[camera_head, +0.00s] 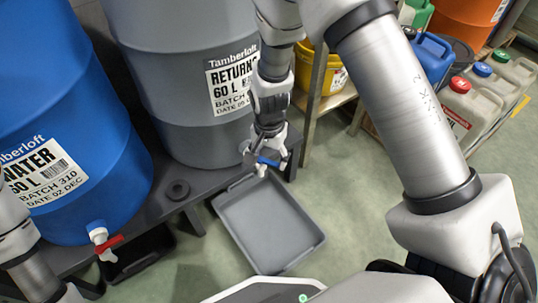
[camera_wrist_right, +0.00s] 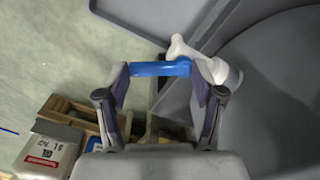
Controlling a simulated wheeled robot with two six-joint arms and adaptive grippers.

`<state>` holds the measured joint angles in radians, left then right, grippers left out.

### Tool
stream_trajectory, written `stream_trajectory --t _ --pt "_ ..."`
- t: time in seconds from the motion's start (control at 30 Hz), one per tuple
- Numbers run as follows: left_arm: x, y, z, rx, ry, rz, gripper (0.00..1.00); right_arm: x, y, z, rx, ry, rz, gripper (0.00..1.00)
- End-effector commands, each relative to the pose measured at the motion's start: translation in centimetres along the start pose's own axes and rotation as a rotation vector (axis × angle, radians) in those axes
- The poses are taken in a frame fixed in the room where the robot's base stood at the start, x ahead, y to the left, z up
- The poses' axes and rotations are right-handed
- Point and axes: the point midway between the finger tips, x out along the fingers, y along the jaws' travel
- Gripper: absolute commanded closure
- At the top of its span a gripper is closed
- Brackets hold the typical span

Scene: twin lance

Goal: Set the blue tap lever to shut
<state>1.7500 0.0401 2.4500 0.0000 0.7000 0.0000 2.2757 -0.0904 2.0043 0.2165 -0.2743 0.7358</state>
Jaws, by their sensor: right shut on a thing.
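The blue tap lever (camera_head: 268,161) is on a white tap (camera_head: 262,171) low on the front of the grey drum (camera_head: 185,105) labelled RETURN. My right gripper (camera_head: 268,150) reaches down to it from above and partly hides the tap. In the right wrist view the blue lever (camera_wrist_right: 160,69) spans between the two fingers of my right gripper (camera_wrist_right: 160,85), which are closed on it. There the white tap (camera_wrist_right: 218,70) is at the lever's right end, its spout pointing up-left. The lever lies sideways, across the spout. My left gripper is out of the head view.
A grey tray (camera_head: 270,220) lies on the floor below the tap. A blue WATER drum (camera_head: 70,110) with a red-levered tap (camera_head: 108,243) stands left. Jerrycans (camera_head: 475,105) and a shelf (camera_head: 325,85) stand right. Green floor is clear right of the tray.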

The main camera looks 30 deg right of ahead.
Motion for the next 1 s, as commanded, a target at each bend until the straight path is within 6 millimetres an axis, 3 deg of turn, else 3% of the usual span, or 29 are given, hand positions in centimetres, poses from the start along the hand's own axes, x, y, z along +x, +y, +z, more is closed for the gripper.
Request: stream_trajectory --t 0.37,1.0 --pt "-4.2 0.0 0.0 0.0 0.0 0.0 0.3 -0.6 0.1 -0.4 -0.199 -0.004 0.003 0.67" --pt "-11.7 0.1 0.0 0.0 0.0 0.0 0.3 -0.4 -0.7 -1.7 -0.783 -0.003 0.001 0.67"
